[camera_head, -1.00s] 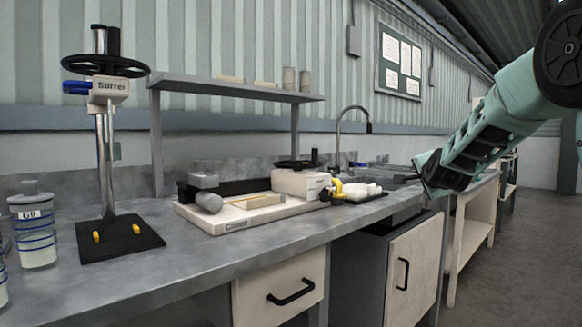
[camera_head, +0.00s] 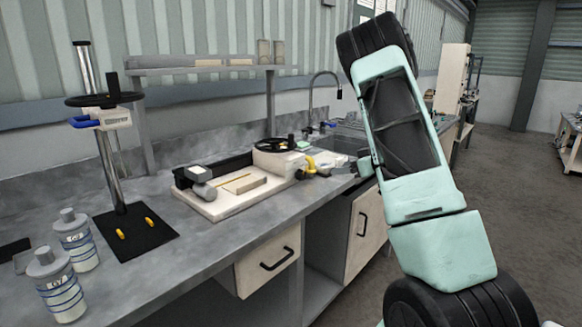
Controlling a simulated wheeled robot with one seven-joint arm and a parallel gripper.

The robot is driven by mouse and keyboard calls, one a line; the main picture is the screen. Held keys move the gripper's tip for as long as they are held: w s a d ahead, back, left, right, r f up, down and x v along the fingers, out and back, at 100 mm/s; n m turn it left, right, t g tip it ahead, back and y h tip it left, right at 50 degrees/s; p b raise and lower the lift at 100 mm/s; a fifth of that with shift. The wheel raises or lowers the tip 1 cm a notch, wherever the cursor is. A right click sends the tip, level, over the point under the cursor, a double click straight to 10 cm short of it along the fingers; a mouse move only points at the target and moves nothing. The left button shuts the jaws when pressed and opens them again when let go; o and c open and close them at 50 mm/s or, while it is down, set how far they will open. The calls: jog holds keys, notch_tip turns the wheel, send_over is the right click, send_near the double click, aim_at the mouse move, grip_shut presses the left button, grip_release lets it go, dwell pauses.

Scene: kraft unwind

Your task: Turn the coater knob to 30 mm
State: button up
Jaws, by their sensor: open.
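The coater (camera_head: 222,208) is a low white bench unit with a grey roller at its left end and a pale bar on its bed. A white housing at its right end carries a round black knob (camera_head: 274,145), which looks like a handwheel with an upright grip. Its scale or reading is too small to make out. My gripper (camera_head: 335,170) is small and grey at the end of my arm, just right of the coater and the yellow fitting. It is open, apart from the knob, and partly lost against the things behind it.
A yellow fitting (camera_head: 309,163) sits at the coater's right end. A shelf (camera_head: 200,66) spans the bench behind the coater. The bench front (camera_head: 185,262) is clear.

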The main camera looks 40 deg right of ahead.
aim_at(303, 174)
jog(key=p+x, duration=0.1)
jog(key=x, duration=1.6)
jog(key=shift+w+d, duration=0.1)
jog(key=c, duration=1)
